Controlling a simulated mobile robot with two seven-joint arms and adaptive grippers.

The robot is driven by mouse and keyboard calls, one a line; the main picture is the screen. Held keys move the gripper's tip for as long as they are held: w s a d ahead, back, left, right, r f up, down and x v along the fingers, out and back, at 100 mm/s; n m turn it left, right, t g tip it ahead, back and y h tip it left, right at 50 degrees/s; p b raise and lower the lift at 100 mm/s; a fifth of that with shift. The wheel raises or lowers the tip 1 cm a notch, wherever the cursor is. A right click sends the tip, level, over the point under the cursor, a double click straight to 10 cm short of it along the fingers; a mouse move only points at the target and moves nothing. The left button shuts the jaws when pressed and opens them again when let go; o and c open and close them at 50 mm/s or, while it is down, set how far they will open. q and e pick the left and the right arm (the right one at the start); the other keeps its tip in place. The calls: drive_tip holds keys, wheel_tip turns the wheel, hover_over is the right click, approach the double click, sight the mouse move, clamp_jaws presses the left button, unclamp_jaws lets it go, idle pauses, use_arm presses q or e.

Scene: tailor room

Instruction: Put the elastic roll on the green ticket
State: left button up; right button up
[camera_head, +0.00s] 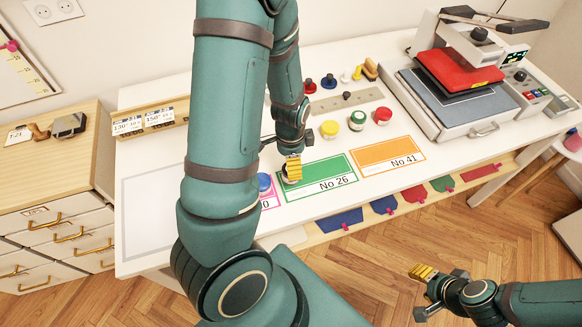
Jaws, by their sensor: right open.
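The green ticket, marked No 26 (328,176), lies flat on the white table. My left gripper (292,169), with yellow fingertips, points down over the ticket's left end. A small round item, dark and pale (288,180), shows just under those fingertips; it may be the elastic roll, but it is mostly hidden. Whether the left fingers grip it or only surround it cannot be told. My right gripper (424,288) is open and empty, low at the right, over the floor in front of the table.
A blue-topped roll (264,182) sits on a pink-edged ticket to the left. The orange ticket No 41 (387,155) lies to the right. Yellow (330,128), green (357,118) and red (383,115) rolls stand behind. A heat press (470,85) fills the table's right end.

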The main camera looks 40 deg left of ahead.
use_arm(q)
wheel_tip(320, 180, up, 5)
drive_tip(key=shift+f+p, duration=0.2)
drive_tip(key=shift+p, duration=0.15)
drive_tip(key=d+f+n, duration=0.1)
drive_tip(key=d+f, duration=0.1)
drive_tip(key=d, duration=0.1)
drive_tip(key=w+d+f+n+h, duration=0.1)
drive_tip(key=d+f, duration=0.1)
drive_tip(key=d, duration=0.2)
drive_tip(key=d+f+n+t, duration=0.1)
drive_tip(key=d+f, duration=0.2)
drive_tip(key=shift+w+d+h, duration=0.2)
drive_tip(key=shift+h, duration=0.1)
drive_tip(key=d+f+n+h, duration=0.1)
drive_tip(key=d+f+n, duration=0.1)
drive_tip(key=d, duration=0.4)
drive_tip(key=s+d+f+n+t+h, duration=0.1)
drive_tip(key=d+f+n, duration=0.1)
drive_tip(key=d+n, duration=0.2)
drive_tip(key=d, duration=0.2)
drive_tip(key=shift+s+d, duration=0.25)
drive_tip(key=shift+d, duration=0.15)
drive_tip(key=shift+s+f, duration=0.1)
drive_tip(key=shift+f, duration=0.05)
